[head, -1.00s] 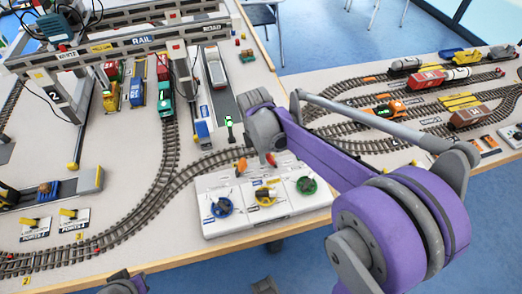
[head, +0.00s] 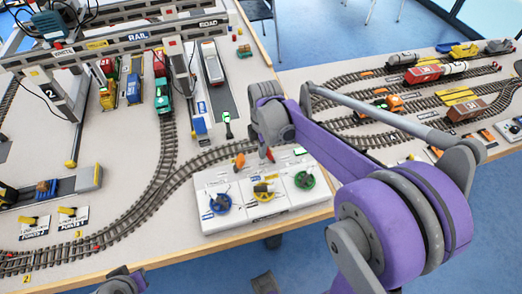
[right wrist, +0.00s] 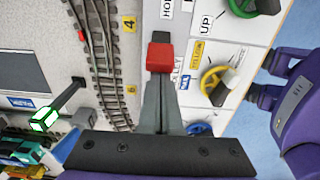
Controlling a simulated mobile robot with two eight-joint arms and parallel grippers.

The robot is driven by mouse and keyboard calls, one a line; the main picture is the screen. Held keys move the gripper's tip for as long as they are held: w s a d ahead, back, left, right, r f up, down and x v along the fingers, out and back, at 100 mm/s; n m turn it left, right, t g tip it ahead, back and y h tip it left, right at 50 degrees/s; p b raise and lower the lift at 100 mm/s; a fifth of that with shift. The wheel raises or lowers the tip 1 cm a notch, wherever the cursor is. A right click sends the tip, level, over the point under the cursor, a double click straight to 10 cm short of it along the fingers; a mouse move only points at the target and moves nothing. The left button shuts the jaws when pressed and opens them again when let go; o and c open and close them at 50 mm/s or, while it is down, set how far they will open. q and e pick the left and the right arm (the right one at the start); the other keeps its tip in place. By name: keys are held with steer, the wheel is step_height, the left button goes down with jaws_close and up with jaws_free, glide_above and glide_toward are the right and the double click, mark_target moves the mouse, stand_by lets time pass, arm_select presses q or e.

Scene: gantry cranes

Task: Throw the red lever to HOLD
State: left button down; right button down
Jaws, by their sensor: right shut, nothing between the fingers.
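The red lever (right wrist: 160,55) shows in the right wrist view as a red block with a darker red end. It lies just beyond the tips of my right gripper (right wrist: 158,80), whose fingers are shut with nothing between them. The fingers look close to the lever or touching it; I cannot tell which. A label reading HOL, cut off by the frame, lies just past the lever. My left gripper's fingers do not show.
The panel also carries a blue wheel (head: 220,204), a yellow wheel (head: 263,190) and a green wheel (head: 304,180). An orange lever (head: 239,161) stands left of the red one. Track (head: 150,205) curves behind the panel. A green-topped post (head: 227,122) stands further back.

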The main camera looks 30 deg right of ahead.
mark_target(270, 151)
steer(key=shift+s+d+r+t+y, duration=0.1)
steer(key=shift+d+r+t+y, duration=0.05)
steer(key=shift+d+y, duration=0.3)
steer(key=shift+s+d+r+t+y, duration=0.15)
steer(key=shift+d+y, duration=0.15)
steer(key=shift+y, duration=0.15)
steer(key=shift+s+d+r+t+y, duration=0.15)
steer(key=shift+d+t+y, duration=0.15)
steer(key=shift+d+y, duration=0.95)
steer(key=shift+y, duration=0.15)
steer(key=shift+r, duration=0.1)
steer(key=shift+r+p, duration=0.6)
steer(key=shift+r, duration=0.2)
steer(key=shift+r, duration=0.15)
